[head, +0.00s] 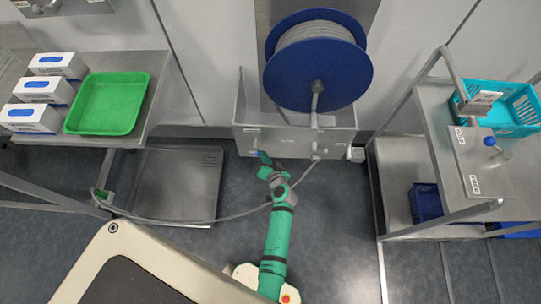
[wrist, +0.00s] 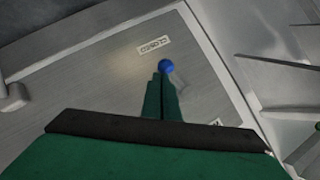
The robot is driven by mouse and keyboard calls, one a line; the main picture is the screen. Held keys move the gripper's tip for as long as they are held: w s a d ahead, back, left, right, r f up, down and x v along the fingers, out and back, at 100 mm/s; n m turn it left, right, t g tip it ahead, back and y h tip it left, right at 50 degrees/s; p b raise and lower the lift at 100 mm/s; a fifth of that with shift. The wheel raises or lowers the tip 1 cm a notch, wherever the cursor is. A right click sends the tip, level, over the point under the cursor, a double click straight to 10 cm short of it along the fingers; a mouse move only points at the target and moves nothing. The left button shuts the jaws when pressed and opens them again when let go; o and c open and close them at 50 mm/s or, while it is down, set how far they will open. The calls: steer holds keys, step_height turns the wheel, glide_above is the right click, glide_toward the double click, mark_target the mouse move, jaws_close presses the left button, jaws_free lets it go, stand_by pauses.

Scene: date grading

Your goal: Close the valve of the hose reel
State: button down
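The hose reel (head: 318,62) has blue flanges and stands above a steel box-like bracket (head: 335,138) against the wall. A blue ball knob (wrist: 166,66) sits right at my fingertips in the wrist view, on a steel plate beside a small white label (wrist: 153,47). The label's text is too small to read surely. My gripper (head: 264,160) is at the lower left front of the bracket, and its fingers (wrist: 161,88) look shut, close together. The knob shows just past the tips; whether they touch it is unclear. The lever under it is mostly hidden.
The grey hose (head: 215,219) loops across the floor to a green nozzle at the left table. That table holds a green tray (head: 107,104) and white boxes (head: 36,119). A steel cart (head: 445,133) at right carries a turquoise basket (head: 515,112) and another blue-knobbed lever (head: 490,141).

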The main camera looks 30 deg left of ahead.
steer(key=shift+s+a+f, duration=0.2)
steer(key=shift+a+f, duration=0.05)
steer(key=shift+f, duration=0.15)
stand_by(0.5)
steer(key=s+d+r, duration=0.4)
steer(key=d+r, duration=0.1)
steer(key=d, duration=0.6)
steer(key=shift+s+r, duration=0.2)
steer(key=shift+r, duration=0.2)
steer(key=shift+d, duration=0.1)
